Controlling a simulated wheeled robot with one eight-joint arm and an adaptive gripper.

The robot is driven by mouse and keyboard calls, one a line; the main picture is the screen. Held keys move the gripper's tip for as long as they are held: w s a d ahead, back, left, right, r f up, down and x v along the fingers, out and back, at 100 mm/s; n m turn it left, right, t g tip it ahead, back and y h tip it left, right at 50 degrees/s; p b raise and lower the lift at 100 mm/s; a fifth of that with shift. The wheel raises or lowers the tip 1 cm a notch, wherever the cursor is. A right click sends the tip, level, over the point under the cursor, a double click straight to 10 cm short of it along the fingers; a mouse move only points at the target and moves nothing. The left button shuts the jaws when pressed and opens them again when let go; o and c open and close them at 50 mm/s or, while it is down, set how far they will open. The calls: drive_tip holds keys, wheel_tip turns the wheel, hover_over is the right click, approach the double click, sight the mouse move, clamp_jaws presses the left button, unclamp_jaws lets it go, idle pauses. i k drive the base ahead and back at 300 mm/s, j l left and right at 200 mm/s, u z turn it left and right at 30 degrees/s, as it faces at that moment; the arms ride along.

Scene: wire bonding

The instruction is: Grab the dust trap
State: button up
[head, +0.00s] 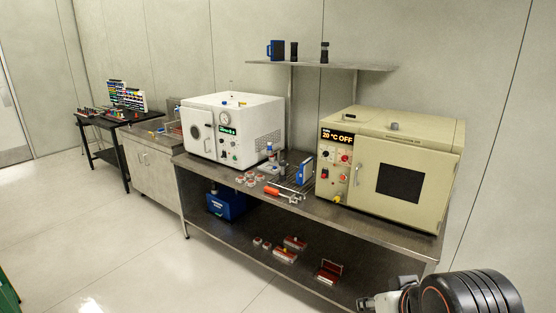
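I cannot tell for sure which thing is the dust trap; no label on it is readable. On the steel bench, small items stand between the two ovens: a blue-and-white upright unit (304,172), a small bottle-like item (270,152) and an orange-handled tool (285,193). A blue box (226,204) with white lettering sits on the lower shelf.
A white oven (233,130) and a beige oven (400,165) reading 20 °C OFF stand on the bench (385,223). Small red-and-white boxes (285,255) lie on the lower shelf. A sink cabinet and black table (104,122) stand further left. The floor (120,240) in front is clear.

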sight(324, 46)
drive_tip(key=i, duration=0.85)
drive_tip(key=i+j+z, duration=0.15)
drive_tip(key=i, duration=0.65)
drive_tip(key=i+j, duration=0.1)
drive_tip(key=i, duration=0.75)
drive_tip(key=l+z, duration=0.05)
